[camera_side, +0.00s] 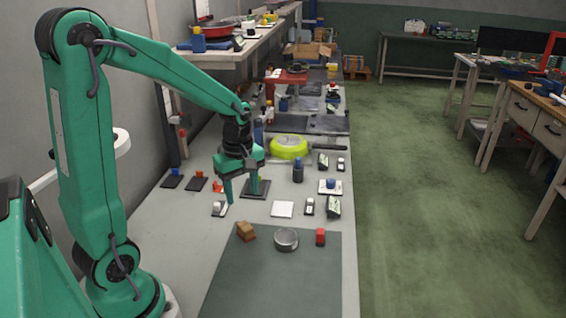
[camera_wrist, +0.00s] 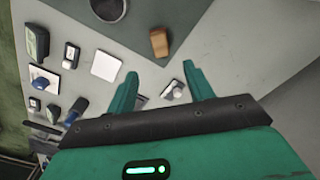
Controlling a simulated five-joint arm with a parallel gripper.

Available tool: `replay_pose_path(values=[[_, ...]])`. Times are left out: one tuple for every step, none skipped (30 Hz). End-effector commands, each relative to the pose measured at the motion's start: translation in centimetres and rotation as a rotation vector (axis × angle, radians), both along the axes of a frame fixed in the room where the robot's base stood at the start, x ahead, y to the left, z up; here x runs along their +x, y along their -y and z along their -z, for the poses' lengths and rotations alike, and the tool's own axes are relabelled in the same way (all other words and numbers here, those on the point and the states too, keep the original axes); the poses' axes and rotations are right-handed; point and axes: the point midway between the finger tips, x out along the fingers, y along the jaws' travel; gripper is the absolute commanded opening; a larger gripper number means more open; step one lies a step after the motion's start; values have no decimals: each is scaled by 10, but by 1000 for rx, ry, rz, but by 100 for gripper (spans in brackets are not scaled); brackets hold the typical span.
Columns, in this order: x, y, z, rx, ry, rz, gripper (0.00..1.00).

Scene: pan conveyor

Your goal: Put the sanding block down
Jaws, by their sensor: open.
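The brown block (camera_side: 246,231), which looks like the sanding block, lies on the upper left part of the dark grey-green mat (camera_side: 280,285). In the wrist view the block (camera_wrist: 159,42) shows beyond the fingertips, apart from them. My gripper (camera_side: 241,197) is open above the pale table, on the far side of the block in the side view. In the wrist view my gripper (camera_wrist: 160,70) has its two green fingers spread with nothing between the tips.
A yellow-green pan (camera_side: 289,147) is farther back. The mat's front is clear.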

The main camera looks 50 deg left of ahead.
Motion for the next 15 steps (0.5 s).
replay_pose_path(values=[[0,0,-1,1,2,5,52],[0,1,-1,1,4,11,52],[-1,2,-3,2,7,21,52],[-1,3,-4,3,10,31,52],[-1,4,-6,5,15,45,52],[-2,6,-9,8,23,69,52],[-3,8,-12,11,30,90,52],[-4,10,-15,13,37,115,52],[-5,13,-19,18,49,154,52],[-7,16,-23,22,58,186,52],[-8,18,-27,27,69,221,52],[-10,22,-33,35,84,272,52],[-12,26,-37,41,96,313,52],[-14,29,-42,47,107,356,52],[-17,33,-48,58,124,414,52]])
